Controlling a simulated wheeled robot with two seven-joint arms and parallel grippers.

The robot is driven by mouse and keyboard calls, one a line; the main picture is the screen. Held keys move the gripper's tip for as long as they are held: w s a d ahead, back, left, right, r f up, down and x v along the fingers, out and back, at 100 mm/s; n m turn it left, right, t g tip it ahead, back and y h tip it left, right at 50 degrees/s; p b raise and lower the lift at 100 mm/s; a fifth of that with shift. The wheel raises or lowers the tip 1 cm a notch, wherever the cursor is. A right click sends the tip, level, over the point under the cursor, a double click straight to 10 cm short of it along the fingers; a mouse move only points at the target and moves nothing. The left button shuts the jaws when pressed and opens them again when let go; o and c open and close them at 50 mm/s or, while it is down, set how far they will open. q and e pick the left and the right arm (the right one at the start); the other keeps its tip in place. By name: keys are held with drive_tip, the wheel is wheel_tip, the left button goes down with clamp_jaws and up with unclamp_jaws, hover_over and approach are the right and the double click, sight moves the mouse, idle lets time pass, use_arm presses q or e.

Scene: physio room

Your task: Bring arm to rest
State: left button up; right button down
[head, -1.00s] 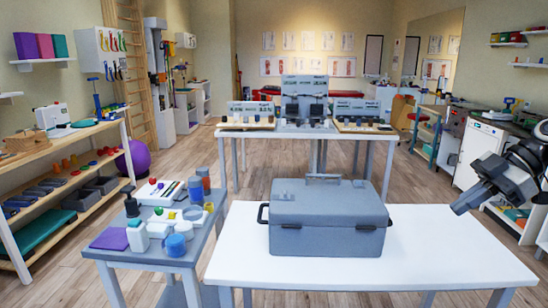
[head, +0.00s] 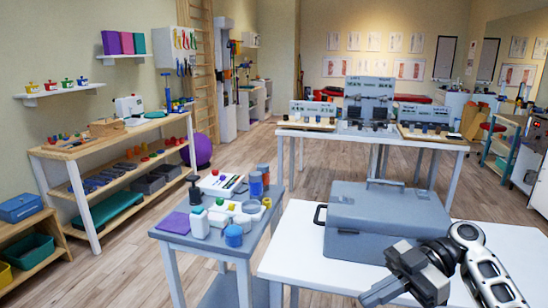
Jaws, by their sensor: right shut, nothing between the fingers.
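My right gripper (head: 378,294) is low at the right of the head view, in front of the closed grey case (head: 372,208) and over the front part of the white table (head: 300,245). Its fingers are together with nothing held. My right arm comes in from the lower right and hides the case's lower right part. My left gripper is not in view.
A grey side table (head: 178,238) with bottles, jars and a purple cloth (head: 174,222) stands left of the white table. A wooden shelf (head: 120,143) lines the left wall. A table with panels (head: 455,140) stands behind. Floor between is clear.

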drive_tip(key=w+a+f+m+t+h, duration=0.2)
drive_tip(key=w+f+m+t, duration=0.3)
drive_tip(key=w+m, duration=0.1)
drive_tip(key=w+d+f+m+t+h, duration=0.2)
drive_tip(key=w+d+m+t+h, duration=0.4)
drive_tip(key=w, duration=0.3)
drive_tip(key=w+d+r+m+t+h, duration=0.75)
drive_tip(key=d+r+t, duration=0.3)
drive_tip(key=d, duration=0.25)
drive_tip(key=s+a+f+n+g+y, duration=0.1)
drive_tip(key=s+a+f+g, duration=0.1)
drive_tip(key=s+a+f, duration=0.55)
drive_tip(key=s+a+f+n+g+y, duration=0.15)
drive_tip(key=s+a+f, duration=0.25)
drive_tip(key=s+f, duration=0.65)
drive_tip(key=s+a+f+g+y, duration=0.1)
drive_tip(key=s+a+f, duration=0.3)
drive_tip(key=s, duration=0.6)
drive_tip(key=s+a+f+m+g+y, duration=0.1)
drive_tip(key=s+a+f+g, duration=0.2)
drive_tip(key=s, duration=0.6)
wheel_tip(320, 180, down, 3)
drive_tip(key=shift+s+a+r+m, duration=0.15)
drive_tip(key=shift+s+a+m, duration=0.2)
drive_tip(key=shift+a, duration=0.35)
